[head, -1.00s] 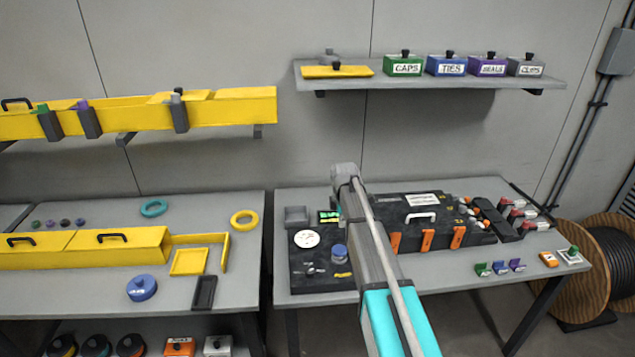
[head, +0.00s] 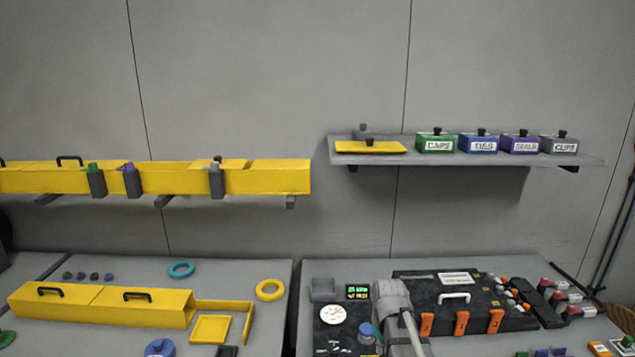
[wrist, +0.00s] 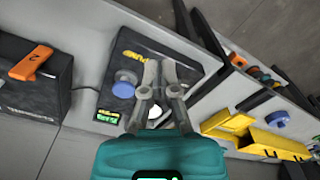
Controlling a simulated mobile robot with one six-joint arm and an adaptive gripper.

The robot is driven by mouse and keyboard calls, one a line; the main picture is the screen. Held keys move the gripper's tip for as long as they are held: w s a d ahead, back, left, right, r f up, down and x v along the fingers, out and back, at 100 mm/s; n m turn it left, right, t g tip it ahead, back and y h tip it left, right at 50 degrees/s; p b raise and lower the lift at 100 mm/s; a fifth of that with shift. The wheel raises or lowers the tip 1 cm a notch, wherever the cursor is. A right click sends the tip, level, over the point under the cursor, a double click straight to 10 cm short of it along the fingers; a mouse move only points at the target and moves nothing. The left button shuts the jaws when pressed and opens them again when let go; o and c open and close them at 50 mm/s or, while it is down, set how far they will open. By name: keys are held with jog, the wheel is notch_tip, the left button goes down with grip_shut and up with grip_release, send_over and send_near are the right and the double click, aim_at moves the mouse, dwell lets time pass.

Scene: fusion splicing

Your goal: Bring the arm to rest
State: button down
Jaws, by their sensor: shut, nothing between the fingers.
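My gripper (wrist: 157,85) shows in the wrist view with its grey fingers together and nothing between them. It appears above the dark splicing station (wrist: 172,53), near a blue round knob (wrist: 124,85) and a small green-lit display (wrist: 108,116). In the head view my arm (head: 395,310) rises from the bottom edge in front of the right table, and its fingers are hidden there. The station with its white disc (head: 333,314) and lit display (head: 357,292) lies just left of my arm.
A black case with orange latches (head: 463,323) lies right of my arm. A wall shelf (head: 590,159) holds labelled boxes. A long yellow box (head: 150,306), a teal ring (head: 181,269) and a yellow ring (head: 270,290) lie on the left table. A yellow duct (head: 280,180) runs along the wall.

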jog(key=s+m, duration=0.6)
jog(key=s, duration=0.4)
dwell(1.8)
